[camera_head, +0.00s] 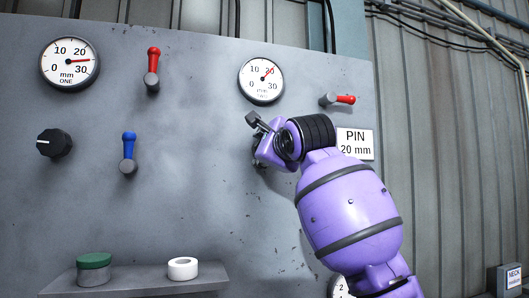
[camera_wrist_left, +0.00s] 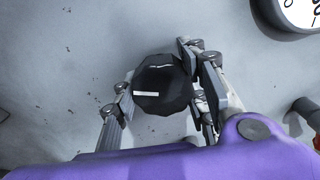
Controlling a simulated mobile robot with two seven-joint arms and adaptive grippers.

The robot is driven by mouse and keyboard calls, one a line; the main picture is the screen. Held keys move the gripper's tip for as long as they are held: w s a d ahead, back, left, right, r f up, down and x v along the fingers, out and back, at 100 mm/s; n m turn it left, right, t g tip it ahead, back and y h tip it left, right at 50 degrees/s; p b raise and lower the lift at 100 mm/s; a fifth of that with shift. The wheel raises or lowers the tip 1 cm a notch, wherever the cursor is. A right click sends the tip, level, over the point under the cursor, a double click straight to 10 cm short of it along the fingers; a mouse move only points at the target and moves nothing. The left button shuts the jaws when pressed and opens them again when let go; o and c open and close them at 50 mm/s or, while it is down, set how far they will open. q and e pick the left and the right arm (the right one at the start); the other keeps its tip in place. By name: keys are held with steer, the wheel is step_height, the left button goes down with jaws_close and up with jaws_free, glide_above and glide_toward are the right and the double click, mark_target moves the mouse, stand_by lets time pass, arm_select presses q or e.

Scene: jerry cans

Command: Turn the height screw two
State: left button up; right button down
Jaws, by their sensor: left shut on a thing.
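The height screw two, a black faceted knob with a white mark (camera_wrist_left: 160,85), shows in the left wrist view between the fingers of my left gripper (camera_wrist_left: 158,98). The fingers are shut on its sides. In the head view my left gripper (camera_head: 262,142) is at the panel below the gauge two (camera_head: 261,80), and the knob is mostly hidden behind it. The needle of gauge two points to the upper right, near 20. A sign (camera_head: 354,143) right of the gripper reads PIN 20 mm. My right gripper is not in view.
The grey panel (camera_head: 200,130) holds gauge one (camera_head: 69,64), a red lever (camera_head: 153,68), a blue lever (camera_head: 129,152), another black knob (camera_head: 54,143) and a sideways red lever (camera_head: 338,99). A shelf (camera_head: 140,286) below bears a green-topped tin (camera_head: 94,268) and a white ring (camera_head: 183,268).

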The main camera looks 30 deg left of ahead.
arm_select(q)
steer(key=shift+f, duration=0.15)
steer(key=o, duration=1.1)
steer(key=shift+a, duration=0.1)
steer(key=shift+s+d, duration=0.35)
steer(key=shift+d, duration=0.15)
steer(key=v, duration=1.1)
steer(key=shift+a, duration=0.1)
